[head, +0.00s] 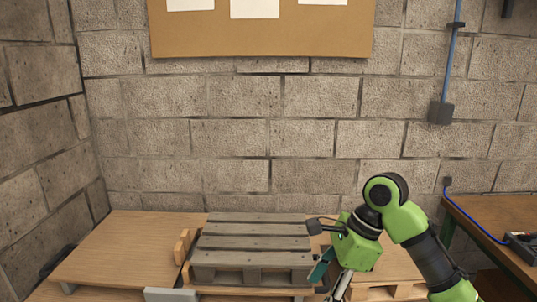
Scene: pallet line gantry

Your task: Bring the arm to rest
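My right arm, green and black, comes in from the lower right and bends at a high joint. My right gripper (331,283) points down at the right end of the grey pallet (252,243). Its lower end runs close to the bottom edge of the picture, so I cannot tell whether it is open or shut. No held thing shows at it. My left gripper is not in view.
The grey slatted pallet lies on a light wooden table (125,248), with small wooden blocks (182,247) at its left. Light wood (385,268) lies behind and beside my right arm. A brown workbench (492,232) stands at right. A block wall (235,140) closes the back.

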